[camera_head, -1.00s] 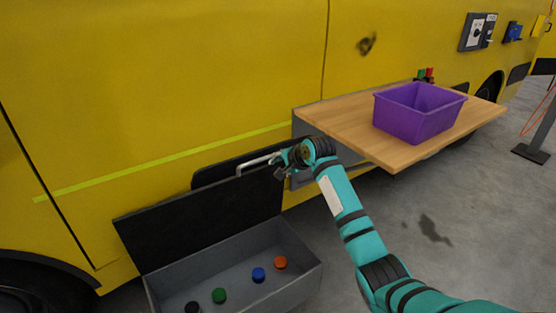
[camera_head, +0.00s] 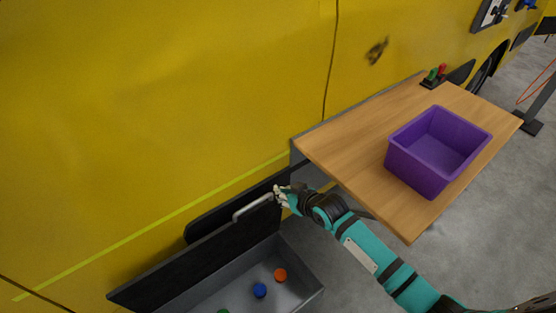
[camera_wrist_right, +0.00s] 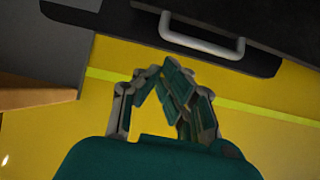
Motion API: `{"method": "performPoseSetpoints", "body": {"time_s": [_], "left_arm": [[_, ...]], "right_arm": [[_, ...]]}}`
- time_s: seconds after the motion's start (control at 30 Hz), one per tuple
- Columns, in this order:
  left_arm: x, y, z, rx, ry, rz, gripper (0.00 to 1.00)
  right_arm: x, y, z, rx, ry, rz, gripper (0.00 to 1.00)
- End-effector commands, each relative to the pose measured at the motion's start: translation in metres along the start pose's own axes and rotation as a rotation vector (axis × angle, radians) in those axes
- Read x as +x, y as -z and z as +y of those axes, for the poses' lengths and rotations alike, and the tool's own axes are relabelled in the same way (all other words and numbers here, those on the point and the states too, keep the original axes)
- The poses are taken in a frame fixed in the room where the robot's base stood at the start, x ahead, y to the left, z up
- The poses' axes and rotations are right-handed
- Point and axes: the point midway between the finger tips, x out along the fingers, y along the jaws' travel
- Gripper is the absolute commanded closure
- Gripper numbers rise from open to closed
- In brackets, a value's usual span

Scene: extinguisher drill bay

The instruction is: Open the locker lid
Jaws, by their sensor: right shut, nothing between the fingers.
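The locker stands low against the yellow vehicle side, with its black lid (camera_head: 205,262) raised and leaning back, and its grey box (camera_head: 306,289) open below. A light metal handle (camera_head: 253,207) sits on the lid's upper part. My right gripper (camera_head: 279,196) is shut and empty, close to the handle's right end in the head view. In the right wrist view the handle (camera_wrist_right: 200,38) lies beyond the closed fingers (camera_wrist_right: 163,68), with a visible gap between them. My left gripper is not in view.
An orange cap (camera_head: 280,275) and a blue cap (camera_head: 260,290) lie in the locker, with a green one partly cut off. A wooden shelf (camera_head: 345,150) holding a purple bin (camera_head: 415,175) juts out right of the locker, above my right arm.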

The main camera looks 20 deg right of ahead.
Motion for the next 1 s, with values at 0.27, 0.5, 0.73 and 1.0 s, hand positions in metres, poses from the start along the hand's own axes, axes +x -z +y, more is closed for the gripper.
{"method": "performPoseSetpoints", "body": {"time_s": [0.27,0.5,0.73,1.0], "left_arm": [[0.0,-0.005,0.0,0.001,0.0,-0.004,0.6],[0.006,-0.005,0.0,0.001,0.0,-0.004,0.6],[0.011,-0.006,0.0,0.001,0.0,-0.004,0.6],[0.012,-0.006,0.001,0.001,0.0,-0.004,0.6]], "right_arm": [[0.02,-0.001,-0.007,-0.029,0.01,0.003,1.0],[0.064,-0.002,-0.007,-0.029,0.009,0.002,1.0],[0.091,-0.002,-0.006,-0.029,0.008,0.002,1.0],[0.099,-0.001,-0.007,-0.028,0.009,0.002,1.0]]}}
